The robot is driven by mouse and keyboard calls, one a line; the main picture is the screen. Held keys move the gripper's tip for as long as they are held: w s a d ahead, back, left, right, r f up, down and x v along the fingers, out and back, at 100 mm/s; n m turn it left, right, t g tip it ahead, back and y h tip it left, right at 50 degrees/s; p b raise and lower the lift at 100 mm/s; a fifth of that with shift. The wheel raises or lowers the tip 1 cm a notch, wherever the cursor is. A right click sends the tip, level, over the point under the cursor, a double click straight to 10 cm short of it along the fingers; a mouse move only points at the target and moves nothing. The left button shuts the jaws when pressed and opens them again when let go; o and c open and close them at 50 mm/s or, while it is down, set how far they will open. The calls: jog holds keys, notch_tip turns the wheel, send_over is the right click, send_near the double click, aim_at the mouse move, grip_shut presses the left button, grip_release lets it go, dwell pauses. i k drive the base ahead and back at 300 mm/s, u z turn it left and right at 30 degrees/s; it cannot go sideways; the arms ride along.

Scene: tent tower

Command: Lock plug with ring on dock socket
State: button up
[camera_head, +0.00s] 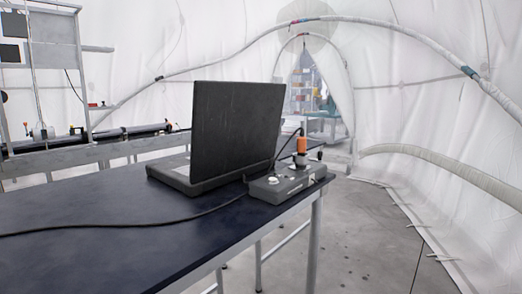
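The dock (262,190) is a low grey box at the right end of the dark table, beside the laptop. A plug with an orange body (301,145) stands upright at the dock's far right part, with a grey collar (301,159) below the orange. A black cable leaves the plug's top and curves down behind the laptop. The socket itself is hidden under the plug; I cannot tell whether the plug is seated or its ring locked. My gripper is not in view.
An open dark laptop (235,128) stands left of the dock, its screen back facing me. A black cable (130,226) runs across the table (110,200) to the left edge. Floor at right is clear. A metal rack (52,58) stands at back left.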

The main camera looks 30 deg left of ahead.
aim_at(305, 159)
jog(key=u, duration=1.45)
